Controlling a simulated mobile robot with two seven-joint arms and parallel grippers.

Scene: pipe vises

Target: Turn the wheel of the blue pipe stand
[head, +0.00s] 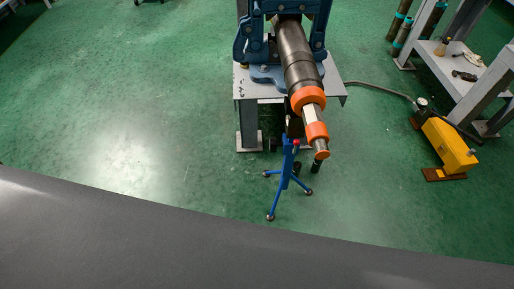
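The blue pipe stand (285,170) stands on the green floor in the middle of the head view, on splayed legs with dark feet. Its upper part is behind and beside the front end of the pipe. A small red part (296,142) shows near its top; I cannot tell whether it belongs to the wheel. The wheel is not clearly visible. The dark metal pipe (296,52) with orange collars (308,98) reaches forward from the blue vise (252,40) above the stand. Neither of my grippers is in view.
A grey steel table (246,84) carries the vise. A yellow pump unit (448,145) with a hose stands on the floor at right, near a grey shelf (440,65) with tools. A dark grey surface fills the bottom foreground. The floor left of the stand is clear.

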